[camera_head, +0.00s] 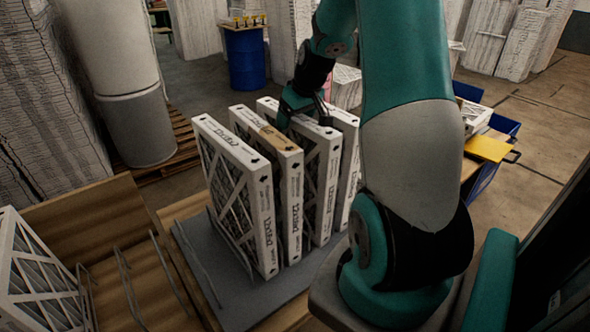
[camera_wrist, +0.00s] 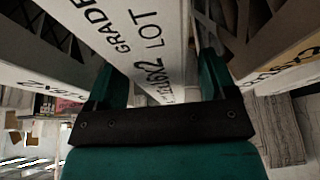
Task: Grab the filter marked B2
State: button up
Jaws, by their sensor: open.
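Several white-framed filters stand upright side by side in a grey rack (camera_head: 208,270): a left one (camera_head: 264,225), one with a brown strip along its top (camera_head: 292,205), a third (camera_head: 328,195) and a right one (camera_head: 349,170). Each has printed lettering on its edge; I cannot make out a B2 mark. My gripper (camera_head: 300,108) is over the top of the third filter. In the wrist view my gripper (camera_wrist: 160,82) is open, its green fingers on either side of a white filter edge (camera_wrist: 140,45) reading "GRADE" and "LOT". Contact cannot be told.
Neighbouring filters stand close on both sides, with narrow gaps. An empty wire rack (camera_head: 125,285) and another filter (camera_head: 40,285) are at lower left. A blue barrel (camera_head: 246,62) stands behind.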

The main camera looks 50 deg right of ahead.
jog(key=shift+w+f, duration=0.15)
jog(key=shift+f, duration=0.3)
jog(key=shift+f, duration=0.25)
dwell(0.4)
jog(key=c, duration=1.4)
jog(key=shift+o, duration=0.2)
jog(key=shift+r, duration=0.1)
